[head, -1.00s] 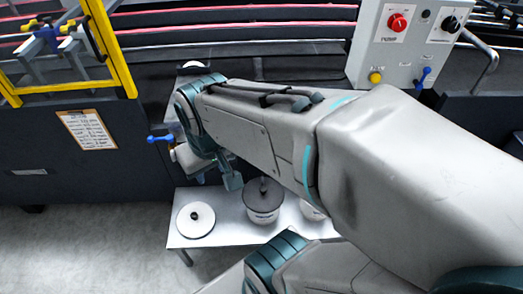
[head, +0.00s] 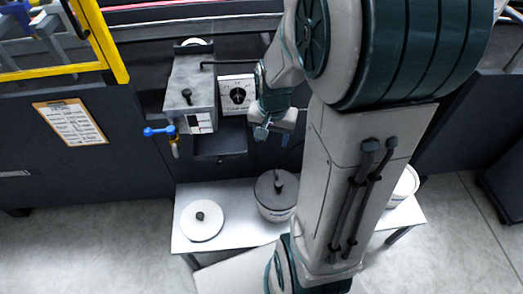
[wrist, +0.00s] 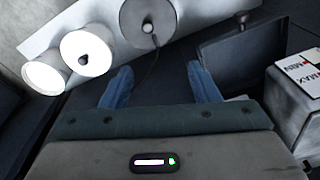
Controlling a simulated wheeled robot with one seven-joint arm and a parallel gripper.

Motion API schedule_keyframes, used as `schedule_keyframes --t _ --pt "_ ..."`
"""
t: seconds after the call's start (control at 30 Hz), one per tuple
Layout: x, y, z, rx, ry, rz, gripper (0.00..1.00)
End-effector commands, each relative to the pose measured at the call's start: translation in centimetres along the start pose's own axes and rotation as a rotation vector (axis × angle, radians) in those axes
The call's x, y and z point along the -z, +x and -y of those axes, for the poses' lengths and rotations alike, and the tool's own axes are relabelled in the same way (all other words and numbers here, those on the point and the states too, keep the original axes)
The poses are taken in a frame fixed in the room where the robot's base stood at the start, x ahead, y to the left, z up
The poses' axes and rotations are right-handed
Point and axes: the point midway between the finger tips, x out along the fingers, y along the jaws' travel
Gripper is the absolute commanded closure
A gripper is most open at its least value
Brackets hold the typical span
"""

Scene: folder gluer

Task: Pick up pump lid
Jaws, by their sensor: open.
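A grey box-shaped unit (head: 190,85) on the machine front has a flat top with a black knob (head: 187,95); I take this top as the pump lid, but no label confirms it. Its side, with a MIN/MAX label (wrist: 302,75), shows at the right of the wrist view. My gripper (head: 272,131) is open and empty, to the right of the unit and apart from it. In the wrist view its blue fingers (wrist: 160,80) are spread above a dark gap.
The low table (head: 235,230) also holds a grey-lidded pot (head: 277,195) and a white pot (head: 405,183). A blue-handled valve (head: 160,131) projects left of the unit. A dial panel (head: 238,95) and a thin dark rod (head: 228,62) are close to my gripper. A yellow frame (head: 100,40) stands left.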

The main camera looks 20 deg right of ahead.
Motion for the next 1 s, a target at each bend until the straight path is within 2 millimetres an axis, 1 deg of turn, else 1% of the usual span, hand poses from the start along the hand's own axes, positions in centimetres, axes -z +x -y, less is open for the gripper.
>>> schedule_keyframes --t 0.03,0.07,0.1,0.2,0.3,0.4,0.53,0.67,0.8,0.9,1.0 --pt "0.7 3.8 -0.6 -0.012 0.061 0.021 0.45" --pt "1.1 5.2 -0.8 -0.017 0.097 0.03 0.45" --pt "1.6 7.1 -1.2 -0.021 0.145 0.038 0.45" --pt "2.6 11.5 -2.0 -0.035 0.252 0.06 0.45" --pt "3.2 14.9 -2.8 -0.044 0.337 0.076 0.45" --pt "3.6 17.1 -3.4 -0.051 0.395 0.086 0.45" --pt "3.8 18.6 -3.8 -0.054 0.433 0.092 0.45" --pt "3.6 20.5 -3.9 -0.056 0.441 0.095 0.45" --pt "3.2 23.4 -3.9 -0.057 0.439 0.096 0.45" --pt "3.0 25.1 -4.0 -0.056 0.439 0.095 0.45" --pt "2.9 26.3 -4.0 -0.055 0.439 0.094 0.45"
